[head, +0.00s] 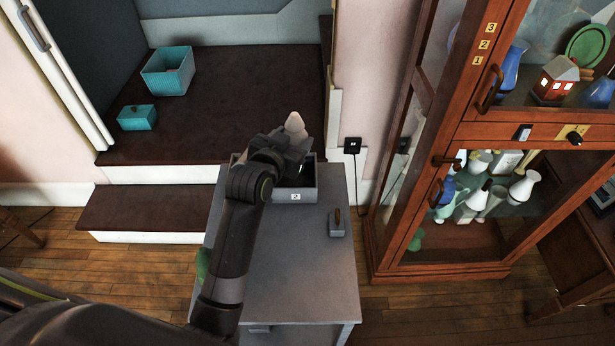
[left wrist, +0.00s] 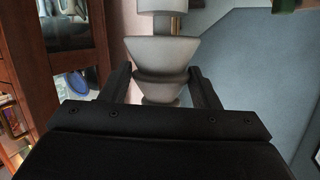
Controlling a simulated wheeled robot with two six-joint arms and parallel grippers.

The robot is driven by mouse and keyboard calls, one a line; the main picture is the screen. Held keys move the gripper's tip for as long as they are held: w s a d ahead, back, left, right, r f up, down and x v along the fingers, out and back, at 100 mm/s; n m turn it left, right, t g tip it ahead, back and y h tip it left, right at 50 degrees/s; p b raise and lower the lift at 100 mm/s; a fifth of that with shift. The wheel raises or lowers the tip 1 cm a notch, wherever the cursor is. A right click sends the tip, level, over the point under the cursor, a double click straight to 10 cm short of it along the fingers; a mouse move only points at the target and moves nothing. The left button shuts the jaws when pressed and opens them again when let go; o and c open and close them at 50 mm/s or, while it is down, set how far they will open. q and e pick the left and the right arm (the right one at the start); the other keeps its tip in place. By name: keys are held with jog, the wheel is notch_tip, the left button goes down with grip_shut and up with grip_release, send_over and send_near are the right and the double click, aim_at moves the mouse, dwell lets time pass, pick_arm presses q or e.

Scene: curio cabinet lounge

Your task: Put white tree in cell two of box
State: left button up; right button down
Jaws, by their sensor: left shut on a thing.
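The white tree (head: 295,123) is a small pale tiered piece. My left gripper (head: 290,142) is shut on it and holds it upright above the box. In the left wrist view the tree (left wrist: 163,52) stands between the two dark fingers of the gripper (left wrist: 162,88). The grey box (head: 312,194) stands at the far end of the grey table, with a label "2" on its front wall. My gripper and arm hide the left part of the box, and its dark inside shows only in part. My right gripper is not in view.
The grey table (head: 300,278) has a small grey block with an upright handle (head: 337,224). A green thing (head: 202,264) is partly hidden by my arm. The wooden glass cabinet (head: 440,266) stands at right. Teal boxes (head: 168,75) sit on the dark raised step.

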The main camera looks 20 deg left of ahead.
pick_arm(q)
notch_tip(320, 180, down, 10)
jog(key=shift+b, duration=0.55)
jog(key=o, duration=1.3)
jog(key=shift+c, duration=0.2)
jog(key=shift+s, duration=0.15)
jog(key=v, duration=1.1)
jog(key=shift+s+r, duration=0.15)
jog(key=shift+s, duration=0.2)
